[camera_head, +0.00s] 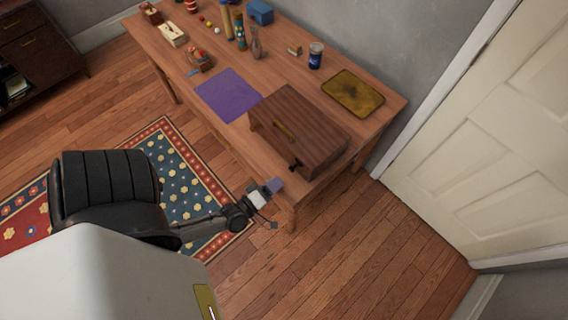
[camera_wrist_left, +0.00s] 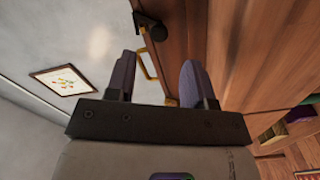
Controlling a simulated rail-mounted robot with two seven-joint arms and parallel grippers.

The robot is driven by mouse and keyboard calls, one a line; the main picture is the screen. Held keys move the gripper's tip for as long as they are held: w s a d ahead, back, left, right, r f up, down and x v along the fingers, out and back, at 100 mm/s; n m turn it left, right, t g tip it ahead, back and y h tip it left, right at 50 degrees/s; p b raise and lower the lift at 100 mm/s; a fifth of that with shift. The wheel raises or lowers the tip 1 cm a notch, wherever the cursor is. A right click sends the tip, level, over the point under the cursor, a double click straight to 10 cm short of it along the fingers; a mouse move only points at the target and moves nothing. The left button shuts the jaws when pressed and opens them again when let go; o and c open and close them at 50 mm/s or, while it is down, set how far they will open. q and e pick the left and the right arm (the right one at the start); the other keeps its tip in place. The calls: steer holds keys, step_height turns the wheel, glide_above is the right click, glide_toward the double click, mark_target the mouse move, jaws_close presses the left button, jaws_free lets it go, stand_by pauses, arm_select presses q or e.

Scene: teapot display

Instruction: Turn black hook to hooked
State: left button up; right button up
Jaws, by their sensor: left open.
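The black hook (camera_head: 296,165) is a small dark piece at the front corner of a closed wooden box (camera_head: 320,125) on the table. In the left wrist view the black hook (camera_wrist_left: 150,27) is a dark, rounded piece beyond the fingertips. I cannot tell which way it is turned. A brass handle (camera_head: 284,131) is on the box's front. My left gripper (camera_head: 273,187) is open and empty, just in front of and below the hook, apart from it. Its two purple-padded fingers (camera_wrist_left: 157,62) show in the left wrist view. My right gripper is not in view.
The wooden table (camera_head: 285,55) holds a purple mat (camera_head: 228,95), a dark yellow tray (camera_head: 352,92), a blue can (camera_head: 316,56) and several small items at the back. A black chair (camera_head: 108,190) stands left of my left arm. The floor (camera_head: 370,250) to the right is clear.

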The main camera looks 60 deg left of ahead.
arm_select(q)
steer(key=v, duration=0.7)
steer(key=shift+s, duration=0.3)
steer(key=shift+d+m, duration=0.1)
steer(key=shift+m, duration=0.2)
